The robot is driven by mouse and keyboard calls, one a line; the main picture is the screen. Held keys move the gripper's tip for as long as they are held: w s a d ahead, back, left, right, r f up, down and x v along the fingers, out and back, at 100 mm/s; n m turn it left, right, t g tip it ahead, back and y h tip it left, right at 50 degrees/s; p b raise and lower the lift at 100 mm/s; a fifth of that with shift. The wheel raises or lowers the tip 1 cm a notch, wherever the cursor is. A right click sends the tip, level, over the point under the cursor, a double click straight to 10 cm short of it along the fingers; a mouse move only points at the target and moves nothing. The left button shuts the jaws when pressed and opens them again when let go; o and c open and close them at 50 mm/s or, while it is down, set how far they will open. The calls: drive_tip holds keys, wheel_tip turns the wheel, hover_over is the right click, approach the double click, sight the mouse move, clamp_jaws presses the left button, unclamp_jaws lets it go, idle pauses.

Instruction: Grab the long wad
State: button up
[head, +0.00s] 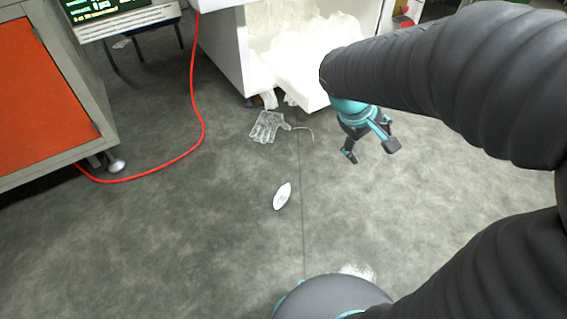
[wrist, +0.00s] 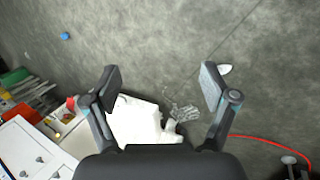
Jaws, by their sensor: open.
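A long white wad (head: 282,196), pointed at both ends and with faint marks on it, lies on the grey floor in the middle of the head view. A small white shape in the wrist view, just beyond the right finger, looks like the same wad (wrist: 224,69). My gripper (head: 370,148) is open and empty, above the floor to the upper right of the wad and apart from it. Its two spread fingers also show in the wrist view (wrist: 161,80), with bare floor between their tips.
A clear film glove (head: 268,127) and a thin strand lie before a white bin (head: 222,45) full of clear film. A red hose (head: 203,125) curves past an orange-fronted cabinet (head: 45,85). A small blue thing (wrist: 65,36) lies on the floor. Floor around the wad is clear.

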drive_tip(key=w+a+f+n+h, duration=0.3)
drive_tip(key=w+a+f+n, duration=0.15)
drive_tip(key=w+f, duration=0.5)
drive_tip(key=n+t, duration=0.8)
drive_tip(key=n, duration=0.7)
hover_over(275, 202)
drive_tip(key=s+d, duration=0.2)
wheel_tip(275, 202, down, 31)
drive_tip(key=s+a+f+n, duration=0.1)
drive_tip(key=f, duration=0.3)
drive_tip(key=s+a+f+n+t+y, duration=0.1)
drive_tip(key=s+a+f+n, duration=0.1)
drive_tip(key=f, duration=0.3)
drive_tip(key=s+a+f+n+t+y, duration=0.1)
drive_tip(key=s+a+f+n, duration=0.1)
drive_tip(key=f, duration=0.3)
drive_tip(key=shift+f+n+b, duration=0.25)
drive_tip(key=shift+b, duration=0.1)
drive_tip(key=shift+w+f+y, duration=0.1)
drive_tip(key=shift+f+y, duration=0.15)
drive_tip(key=shift+y, duration=0.05)
drive_tip(key=x, duration=0.8)
drive_tip(key=shift+r, duration=0.1)
drive_tip(key=shift+d+x, duration=0.2)
drive_tip(key=shift+x, duration=1.15)
drive_tip(key=shift+d+x, duration=0.2)
drive_tip(key=shift+x, duration=1.15)
drive_tip(key=shift+r, duration=0.1)
